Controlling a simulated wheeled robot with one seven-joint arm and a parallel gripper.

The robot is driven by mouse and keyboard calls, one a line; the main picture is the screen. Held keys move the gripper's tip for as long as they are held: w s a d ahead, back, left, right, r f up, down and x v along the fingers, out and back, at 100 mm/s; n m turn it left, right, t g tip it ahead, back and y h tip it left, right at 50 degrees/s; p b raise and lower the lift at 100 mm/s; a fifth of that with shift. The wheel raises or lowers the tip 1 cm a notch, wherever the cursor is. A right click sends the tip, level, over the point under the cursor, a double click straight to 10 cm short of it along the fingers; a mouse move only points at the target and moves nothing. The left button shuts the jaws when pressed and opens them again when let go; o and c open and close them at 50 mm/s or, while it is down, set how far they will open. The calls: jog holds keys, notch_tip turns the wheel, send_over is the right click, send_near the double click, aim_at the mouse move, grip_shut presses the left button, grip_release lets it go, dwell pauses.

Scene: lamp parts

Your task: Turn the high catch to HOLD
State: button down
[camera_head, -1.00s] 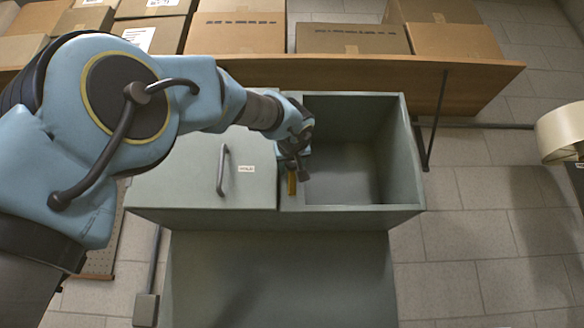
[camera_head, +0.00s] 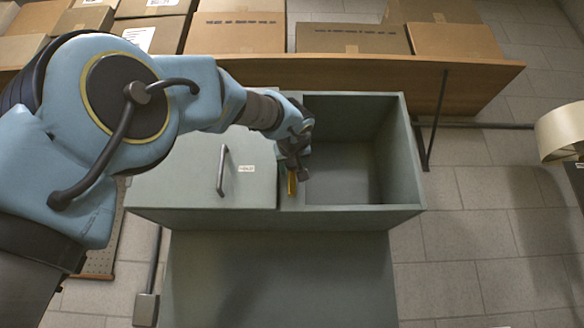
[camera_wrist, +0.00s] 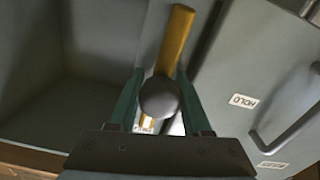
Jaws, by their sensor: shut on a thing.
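The catch is a yellow bar (camera_wrist: 176,38) with a round grey knob (camera_wrist: 159,97) on the strip between the lidded and open sides of the grey cabinet. In the head view the yellow bar (camera_head: 292,183) shows just below my gripper (camera_head: 297,150). In the wrist view my gripper (camera_wrist: 160,82) has its green fingers either side of the catch, shut on it. The bar slants slightly. A label reading HOLD (camera_wrist: 243,101) is upside down on the panel beside it. Another small label (camera_wrist: 145,123) is partly hidden behind the knob and fingers.
The open compartment (camera_head: 345,178) is empty. The closed panel (camera_head: 180,185) has a bar handle (camera_head: 222,170) near the catch. Cardboard boxes (camera_head: 235,35) stand on a wooden shelf behind. A lamp shade (camera_head: 562,132) is at the far right.

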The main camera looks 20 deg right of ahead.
jog(key=shift+f+n+b, duration=0.1)
jog(key=shift+n+b, duration=0.2)
jog(key=shift+b, duration=0.15)
jog(key=shift+f+b, duration=0.1)
jog(key=shift+b, duration=0.2)
jog(key=n+b, duration=0.2)
jog(key=shift+n, duration=0.3)
jog(key=n+b, duration=0.3)
jog(key=n, duration=0.1)
jog(key=shift+n, duration=0.3)
jog(key=n+b, duration=0.1)
jog(key=n, duration=0.4)
jog(key=shift+b, duration=0.3)
jog(key=n, duration=0.5)
